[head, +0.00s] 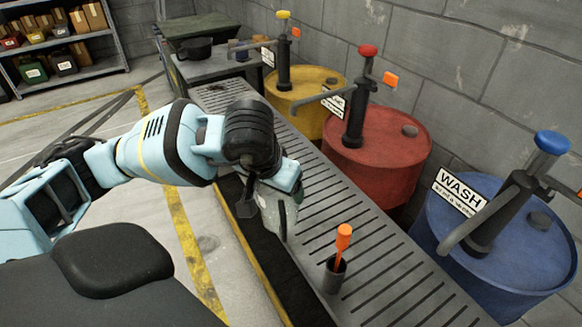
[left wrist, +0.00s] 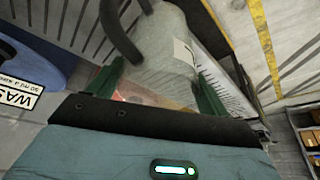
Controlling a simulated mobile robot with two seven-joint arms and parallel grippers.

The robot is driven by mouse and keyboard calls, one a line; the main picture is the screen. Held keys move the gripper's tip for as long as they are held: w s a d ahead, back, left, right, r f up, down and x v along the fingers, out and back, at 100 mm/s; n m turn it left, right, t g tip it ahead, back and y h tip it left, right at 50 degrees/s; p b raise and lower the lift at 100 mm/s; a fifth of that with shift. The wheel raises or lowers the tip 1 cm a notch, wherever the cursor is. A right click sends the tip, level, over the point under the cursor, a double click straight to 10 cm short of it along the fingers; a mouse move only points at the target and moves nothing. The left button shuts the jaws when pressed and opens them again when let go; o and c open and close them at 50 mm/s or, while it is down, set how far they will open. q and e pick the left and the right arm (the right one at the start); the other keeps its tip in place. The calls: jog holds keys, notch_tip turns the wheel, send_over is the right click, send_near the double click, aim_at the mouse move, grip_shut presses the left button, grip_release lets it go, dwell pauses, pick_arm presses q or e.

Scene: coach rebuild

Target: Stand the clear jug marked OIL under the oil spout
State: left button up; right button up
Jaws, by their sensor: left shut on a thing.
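My left gripper (head: 283,193) is shut on a clear, greyish jug (head: 273,217), over the near edge of the slatted bench (head: 345,250). I cannot tell whether the jug touches the bench. In the left wrist view, the jug (left wrist: 160,55) sits between the green fingers of the gripper (left wrist: 156,85); it has a dark handle and a pale label with no readable word. Three drums with pumps and spouts stand behind the bench: yellow (head: 310,92), red (head: 375,150) and blue (head: 500,255). The blue one's sign reads WASH; the other signs are unreadable. My right gripper is out of view.
The bench below the yellow and red drums is clear. A dark pot (head: 195,48) sits on a far cabinet. Shelves (head: 70,65) with boxes stand at the back left.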

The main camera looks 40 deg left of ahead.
pick_arm(q)
jog(key=w+a+f, duration=0.2)
jog(key=w, duration=0.5)
jog(key=w+a+f, duration=0.2)
jog(key=w+f, duration=0.1)
jog(key=w, duration=0.5)
jog(key=shift+w+p, duration=0.2)
jog(key=shift+p, duration=0.1)
jog(key=shift+f, duration=0.1)
jog(key=o, duration=1.3)
jog(key=shift+d+r, duration=0.1)
jog(key=shift+r, duration=0.3)
jog(key=v, duration=1.1)
jog(key=shift+s+r+p, duration=0.2)
jog(key=shift+s+p, duration=0.05)
jog(key=shift+p, duration=0.15)
jog(key=shift+c, duration=0.4)
